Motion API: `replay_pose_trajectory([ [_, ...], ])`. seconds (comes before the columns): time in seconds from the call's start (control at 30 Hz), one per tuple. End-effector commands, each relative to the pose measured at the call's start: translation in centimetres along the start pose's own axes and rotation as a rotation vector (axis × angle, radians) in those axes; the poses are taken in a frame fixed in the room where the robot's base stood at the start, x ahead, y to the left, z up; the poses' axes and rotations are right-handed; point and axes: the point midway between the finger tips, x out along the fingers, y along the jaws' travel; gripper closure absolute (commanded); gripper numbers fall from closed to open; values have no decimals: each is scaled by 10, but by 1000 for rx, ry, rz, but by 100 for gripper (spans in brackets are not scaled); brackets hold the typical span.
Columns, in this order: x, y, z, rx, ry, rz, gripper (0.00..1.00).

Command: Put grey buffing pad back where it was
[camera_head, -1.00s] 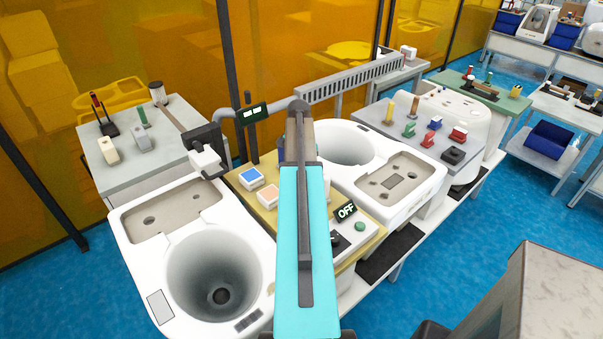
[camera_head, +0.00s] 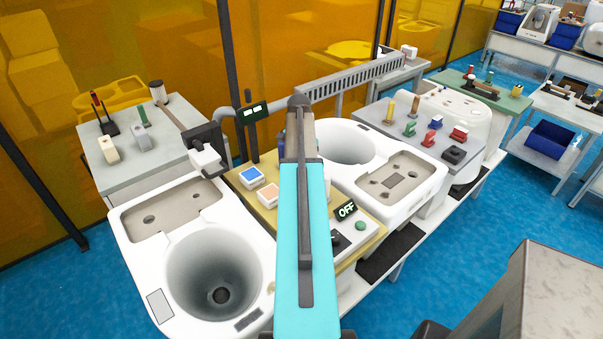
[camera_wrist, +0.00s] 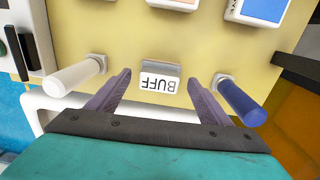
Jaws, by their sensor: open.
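A grey block (camera_head: 139,138) that may be the grey buffing pad stands on the grey table at the left, beside a cream block (camera_head: 109,150); I cannot be sure it is the pad. In the wrist view my gripper (camera_wrist: 160,78) is open and empty, its two fingers either side of a white BUFF label (camera_wrist: 159,80) on a small grey bracket. The label is on the yellow panel (camera_wrist: 120,25). A white handle (camera_wrist: 73,78) sits left of the fingers and a blue handle (camera_wrist: 241,102) right of them. In the head view my arm hides the gripper.
Two white toilet bodies (camera_head: 130,254) flank the yellow station. An OFF sign (camera_head: 345,210) and green button (camera_head: 360,226) are on its right. A grey table (camera_head: 385,140) with several coloured pieces stands at the right. An orange screen (camera_head: 300,45) closes the back.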

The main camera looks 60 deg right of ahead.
Motion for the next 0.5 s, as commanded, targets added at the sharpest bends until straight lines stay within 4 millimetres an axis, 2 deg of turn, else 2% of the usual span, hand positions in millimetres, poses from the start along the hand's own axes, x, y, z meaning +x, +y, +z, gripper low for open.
replay_pose_trajectory([
  [0.5,-56,-1,-1,0,1,-2,27],
])
